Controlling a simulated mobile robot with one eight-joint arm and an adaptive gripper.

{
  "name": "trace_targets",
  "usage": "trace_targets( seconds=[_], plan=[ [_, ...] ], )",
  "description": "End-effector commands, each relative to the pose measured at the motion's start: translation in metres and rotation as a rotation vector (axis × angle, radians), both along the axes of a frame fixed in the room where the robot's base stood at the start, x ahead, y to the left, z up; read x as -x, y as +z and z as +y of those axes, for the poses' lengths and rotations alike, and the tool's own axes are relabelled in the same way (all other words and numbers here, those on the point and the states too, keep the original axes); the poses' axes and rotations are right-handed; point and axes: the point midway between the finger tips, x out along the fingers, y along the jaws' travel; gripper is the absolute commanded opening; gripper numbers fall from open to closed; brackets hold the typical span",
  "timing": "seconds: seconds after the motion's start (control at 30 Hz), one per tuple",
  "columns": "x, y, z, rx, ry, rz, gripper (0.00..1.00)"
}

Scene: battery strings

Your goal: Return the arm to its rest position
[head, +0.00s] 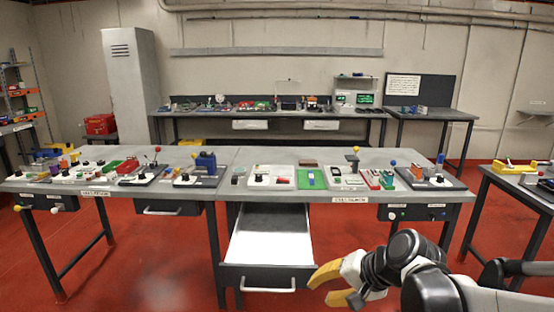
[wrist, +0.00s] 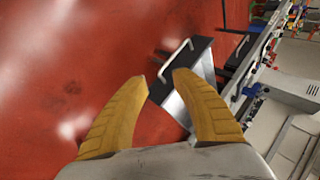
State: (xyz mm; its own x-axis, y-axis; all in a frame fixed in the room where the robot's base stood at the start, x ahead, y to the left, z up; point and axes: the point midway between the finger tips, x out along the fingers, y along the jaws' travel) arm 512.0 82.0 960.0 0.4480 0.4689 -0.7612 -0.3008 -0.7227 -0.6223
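My gripper (head: 325,286) has yellow fingers and shows at the lower right of the head view, in front of the workbench. In the wrist view my gripper (wrist: 160,82) has its two fingers spread apart with nothing between them. It is open and empty. My black and grey arm reaches in from the right edge of the head view. The gripper is in front of and to the right of an open drawer (head: 272,240), apart from it as far as I can tell.
The workbench (head: 226,187) carries several devices, a green mat (head: 311,179) and small parts. The drawer juts out from it, its handle (head: 267,288) towards me; it also shows in the wrist view (wrist: 184,106). A side table (head: 515,185) stands at right. Red floor (head: 150,270) is clear at left.

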Motion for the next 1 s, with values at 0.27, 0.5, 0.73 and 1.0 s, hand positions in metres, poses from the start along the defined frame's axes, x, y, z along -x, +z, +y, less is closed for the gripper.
trace_targets(
  seconds=[0.27,0.5,0.73,1.0],
  plan=[
    [0.092,0.024,-0.042,0.403,0.123,-0.132,0.32],
    [0.141,0.026,-0.073,0.658,0.219,-0.214,0.32],
    [0.152,0.026,-0.082,0.728,0.248,-0.235,0.32],
    [0.152,0.026,-0.082,0.726,0.247,-0.234,0.32]
  ],
)
